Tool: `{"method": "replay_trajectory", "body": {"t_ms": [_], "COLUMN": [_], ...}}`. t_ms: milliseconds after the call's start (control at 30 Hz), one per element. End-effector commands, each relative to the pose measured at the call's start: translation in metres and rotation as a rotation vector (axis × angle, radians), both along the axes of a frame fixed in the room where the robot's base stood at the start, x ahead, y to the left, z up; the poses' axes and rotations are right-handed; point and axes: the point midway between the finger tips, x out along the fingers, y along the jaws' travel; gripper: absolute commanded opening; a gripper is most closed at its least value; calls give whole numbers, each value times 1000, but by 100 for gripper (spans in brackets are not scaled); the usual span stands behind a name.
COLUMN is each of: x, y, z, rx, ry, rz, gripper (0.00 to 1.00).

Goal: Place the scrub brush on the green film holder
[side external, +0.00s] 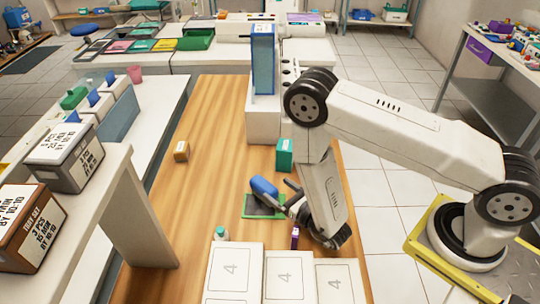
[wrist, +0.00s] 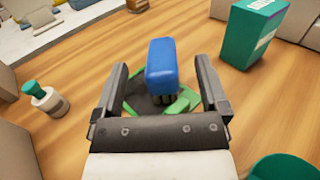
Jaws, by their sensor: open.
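The scrub brush, with a blue body (side external: 263,187), is at the green film holder (side external: 256,211) on the wooden table. In the wrist view, the blue brush (wrist: 161,66) sits between my fingers, its bristles toward the dark centre of the green-rimmed film holder (wrist: 187,104). It overlaps the holder; whether it rests fully on it I cannot tell. My gripper (side external: 282,197) is low beside the brush, in from the right. In the wrist view my gripper (wrist: 160,70) is open, with a finger on each side of the brush and gaps visible. Part of the holder is hidden.
A green-capped bottle (side external: 221,234), a small purple item (side external: 295,238) and white numbered boxes (side external: 235,272) are in front. The wood left of the holder is clear.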

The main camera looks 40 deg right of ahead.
Motion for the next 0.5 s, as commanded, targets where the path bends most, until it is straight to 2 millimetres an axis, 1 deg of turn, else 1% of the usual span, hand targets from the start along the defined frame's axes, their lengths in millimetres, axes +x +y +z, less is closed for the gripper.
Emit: {"method": "replay_trajectory", "body": {"t_ms": [33,500], "x": [3,3], "y": [0,0], "z": [7,53], "rx": [2,3], "ry": [-7,-7], "rz": [-1,-2], "gripper": [94,94]}}
